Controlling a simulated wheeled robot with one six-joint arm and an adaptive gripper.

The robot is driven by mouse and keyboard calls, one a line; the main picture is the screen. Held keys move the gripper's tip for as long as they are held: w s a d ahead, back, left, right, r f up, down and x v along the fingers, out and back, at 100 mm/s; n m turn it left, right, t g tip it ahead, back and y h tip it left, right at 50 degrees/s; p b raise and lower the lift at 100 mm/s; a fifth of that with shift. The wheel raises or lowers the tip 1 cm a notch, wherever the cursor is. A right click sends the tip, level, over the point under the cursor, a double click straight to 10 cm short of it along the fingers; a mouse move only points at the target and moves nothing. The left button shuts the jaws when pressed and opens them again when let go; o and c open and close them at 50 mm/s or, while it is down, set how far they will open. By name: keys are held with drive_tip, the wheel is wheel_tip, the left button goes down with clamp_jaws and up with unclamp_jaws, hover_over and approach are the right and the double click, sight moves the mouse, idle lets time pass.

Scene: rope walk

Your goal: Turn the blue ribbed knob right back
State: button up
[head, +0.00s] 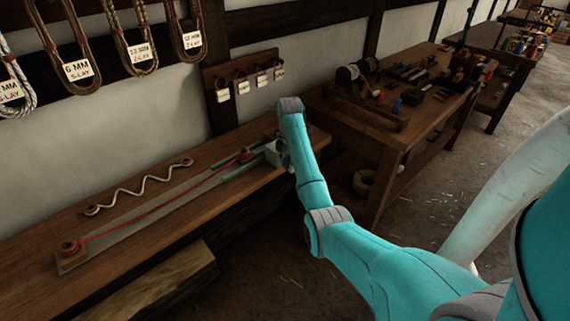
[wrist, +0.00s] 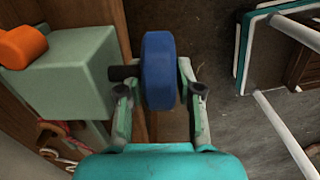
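The blue ribbed knob (wrist: 158,70) shows in the wrist view as a thick wheel seen edge-on. A short dark shaft (wrist: 122,72) joins it to the pale green box (wrist: 75,75) on its left. My gripper (wrist: 160,84) has one finger on each side of the knob. The fingers look apart, with a small gap on the left side; firm contact is not visible. In the head view the box (head: 272,153) sits at the right end of the wall bench, and my arm hides the knob.
An orange part (wrist: 22,46) tops the box. A red strand (head: 150,210) runs along a metal plate (head: 120,222) on the bench, beside a wavy pale rod (head: 140,187). A tool bench (head: 375,125) stands close to the right of my arm.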

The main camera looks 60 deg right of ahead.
clamp_jaws()
drive_tip(key=shift+a+f, duration=0.1)
drive_tip(key=h, duration=0.3)
drive_tip(key=shift+f+g, duration=0.15)
drive_tip(key=shift+g, duration=0.25)
drive_tip(key=h, duration=0.3)
drive_tip(key=g+h, duration=0.1)
drive_tip(key=shift+f, duration=0.25)
drive_tip(key=h, duration=0.2)
drive_tip(key=g+h, duration=0.1)
drive_tip(key=h, duration=0.3)
drive_tip(key=shift+d+f+h, duration=0.2)
drive_tip(key=shift+d+h, duration=0.1)
drive_tip(key=shift+d, duration=0.05)
drive_tip(key=h, duration=0.1)
drive_tip(key=g+h, duration=0.1)
drive_tip(key=h, duration=0.2)
drive_tip(key=shift+s+d+h, duration=0.1)
drive_tip(key=shift+d+h, duration=0.2)
drive_tip(key=shift+h, duration=0.1)
drive_tip(key=shift+g, duration=0.3)
